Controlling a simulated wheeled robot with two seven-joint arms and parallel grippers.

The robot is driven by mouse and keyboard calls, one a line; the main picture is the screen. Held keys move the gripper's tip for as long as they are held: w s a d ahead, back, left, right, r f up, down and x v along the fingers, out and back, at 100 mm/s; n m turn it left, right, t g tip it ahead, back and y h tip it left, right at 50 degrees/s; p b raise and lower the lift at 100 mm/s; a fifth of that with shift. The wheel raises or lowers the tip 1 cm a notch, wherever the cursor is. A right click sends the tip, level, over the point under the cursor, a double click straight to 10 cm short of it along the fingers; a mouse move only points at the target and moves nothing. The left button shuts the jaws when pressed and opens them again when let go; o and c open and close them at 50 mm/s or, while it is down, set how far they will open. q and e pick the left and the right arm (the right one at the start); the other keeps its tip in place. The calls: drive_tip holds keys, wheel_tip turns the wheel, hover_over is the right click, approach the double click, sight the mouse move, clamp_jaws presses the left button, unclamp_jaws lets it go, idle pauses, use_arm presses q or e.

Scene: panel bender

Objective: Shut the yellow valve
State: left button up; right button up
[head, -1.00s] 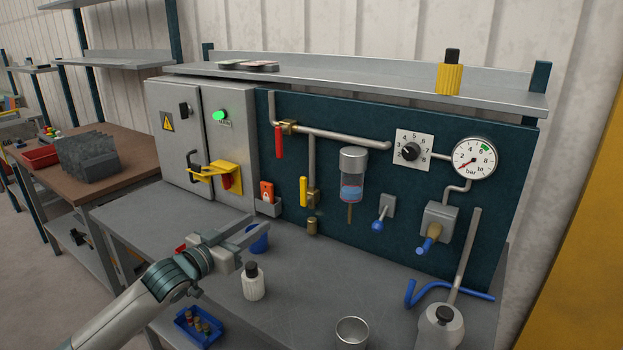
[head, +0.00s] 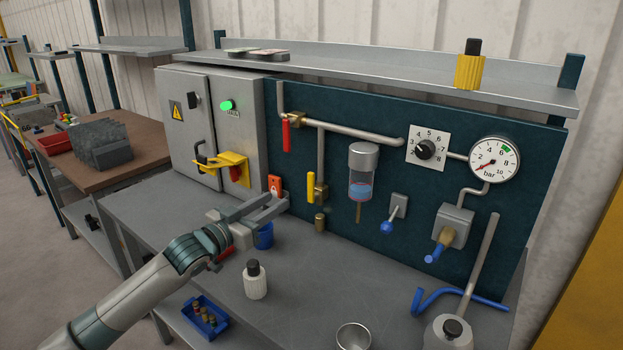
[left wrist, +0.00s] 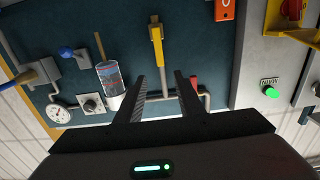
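The yellow valve (head: 310,187) is a yellow lever with a brass body on the vertical pipe branch of the dark panel. Its lever stands upright, alongside the pipe. It also shows, upside down, in the left wrist view (left wrist: 157,47), just beyond the fingertips. My left gripper (head: 276,200) is open and empty, to the left of the valve and in front of the panel. In the left wrist view the two fingers (left wrist: 167,75) are apart, with clear space between them, and do not touch the lever. My right gripper is not in view.
A red lever (head: 286,135) hangs on the upper pipe. An orange padlock tag (head: 275,185) is left of the valve. A blue cup (head: 264,236) stands below the gripper, a white bottle (head: 255,281) in front. The cylindrical filter bowl (head: 361,175) is right of the valve.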

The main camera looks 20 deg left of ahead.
sight(310, 179)
use_arm(q)
drive_tip(key=p+x, duration=0.4)
drive_tip(key=x, duration=1)
drive_tip(key=shift+w+d+r, duration=0.1)
drive_tip(key=shift+w+d, duration=0.05)
drive_tip(key=shift+w, duration=0.2)
drive_tip(key=shift+p+x, duration=0.45)
drive_tip(key=shift+x, duration=0.5)
clamp_jaws()
